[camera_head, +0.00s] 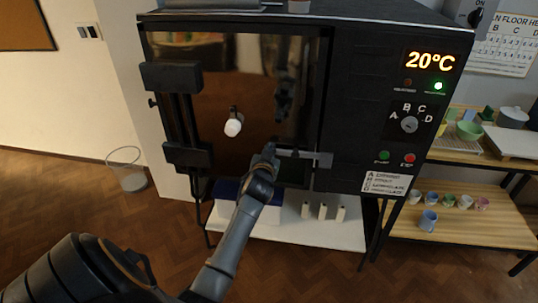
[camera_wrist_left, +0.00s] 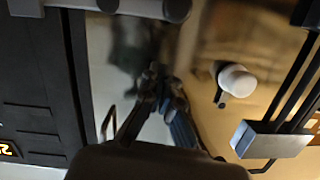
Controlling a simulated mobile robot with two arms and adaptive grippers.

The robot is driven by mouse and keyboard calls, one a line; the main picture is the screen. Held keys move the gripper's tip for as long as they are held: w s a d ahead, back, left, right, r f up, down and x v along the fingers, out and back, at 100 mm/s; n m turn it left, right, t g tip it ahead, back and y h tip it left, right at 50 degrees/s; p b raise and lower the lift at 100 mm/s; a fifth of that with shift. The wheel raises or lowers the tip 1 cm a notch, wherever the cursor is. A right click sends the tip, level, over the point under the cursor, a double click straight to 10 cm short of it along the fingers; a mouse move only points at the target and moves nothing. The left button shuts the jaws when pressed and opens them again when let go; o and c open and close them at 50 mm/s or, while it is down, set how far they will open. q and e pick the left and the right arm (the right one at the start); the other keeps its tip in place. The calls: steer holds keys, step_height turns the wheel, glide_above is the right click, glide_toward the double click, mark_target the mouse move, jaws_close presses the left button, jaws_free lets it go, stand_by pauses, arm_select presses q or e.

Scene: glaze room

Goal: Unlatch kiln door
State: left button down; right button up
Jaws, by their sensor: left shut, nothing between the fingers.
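The black kiln (camera_head: 350,100) stands ahead with its glossy, reflective door (camera_head: 215,85) closed as far as I can see. A grey latch bar (camera_head: 300,154) lies level across the door's lower right edge; it also shows at the top of the left wrist view (camera_wrist_left: 140,6). My left gripper (camera_head: 270,149) is shut and empty at the bar's left end; I cannot tell whether it touches. In the left wrist view its fingers (camera_wrist_left: 158,88) point at the door. A white knob (camera_head: 233,127) on the door is left of the gripper, and also shows in the wrist view (camera_wrist_left: 237,80).
Black hinges (camera_head: 171,75) are on the door's left side. A control panel (camera_head: 409,120) reads 20°C with a green light. A white shelf (camera_head: 290,232) with small posts is under the kiln. A wooden rack (camera_head: 460,220) with cups stands right. A wire basket (camera_head: 130,170) stands left.

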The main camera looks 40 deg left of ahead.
arm_select(q)
steer(key=shift+w+a+f, duration=0.2)
steer(key=shift+f, duration=0.5)
steer(key=shift+w+a+f, duration=0.2)
steer(key=shift+a+f, duration=0.05)
steer(key=shift+f, duration=0.45)
steer(key=shift+w+a+f, duration=0.2)
steer(key=shift+f, duration=0.5)
